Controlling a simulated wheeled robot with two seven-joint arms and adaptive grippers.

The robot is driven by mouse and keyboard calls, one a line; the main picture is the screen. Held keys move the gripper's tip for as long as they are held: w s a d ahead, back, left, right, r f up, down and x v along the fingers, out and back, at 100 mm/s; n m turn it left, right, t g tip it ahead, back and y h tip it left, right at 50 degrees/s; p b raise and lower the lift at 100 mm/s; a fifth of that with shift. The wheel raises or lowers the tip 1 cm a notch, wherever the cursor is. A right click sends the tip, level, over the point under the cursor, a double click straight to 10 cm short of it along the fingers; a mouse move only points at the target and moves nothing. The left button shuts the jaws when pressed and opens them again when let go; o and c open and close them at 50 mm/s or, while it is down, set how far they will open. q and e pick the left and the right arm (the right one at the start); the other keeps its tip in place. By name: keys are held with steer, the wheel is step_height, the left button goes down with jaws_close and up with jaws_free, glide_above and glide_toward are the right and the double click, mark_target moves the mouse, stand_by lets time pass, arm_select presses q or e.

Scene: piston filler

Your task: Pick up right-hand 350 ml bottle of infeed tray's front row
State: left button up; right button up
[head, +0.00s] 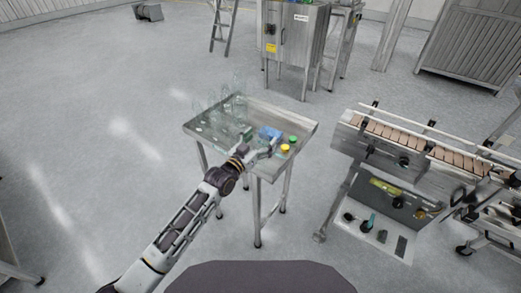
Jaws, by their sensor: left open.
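The infeed tray (300,118) is a steel tray table on legs, in the middle of the head view. Several clear bottles (239,100) stand on its left and back part. They are transparent and small here, so their rows and sizes are hard to tell apart. My left gripper (276,143) is open over the tray's front right part, to the right of the bottles and apart from them. No bottle shows between its fingers. My right gripper is not in view.
A blue item (268,132), a green cap (293,139) and a yellow cap (285,148) lie close to my left gripper. A conveyor (400,140) with a control panel (390,200) stands to the right. A steel cabinet (293,35) stands behind.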

mark_target(261, 126)
arm_select(q)
steer(key=c, duration=1.1)
steer(key=shift+r, duration=0.15)
steer(key=shift+r, duration=4.9)
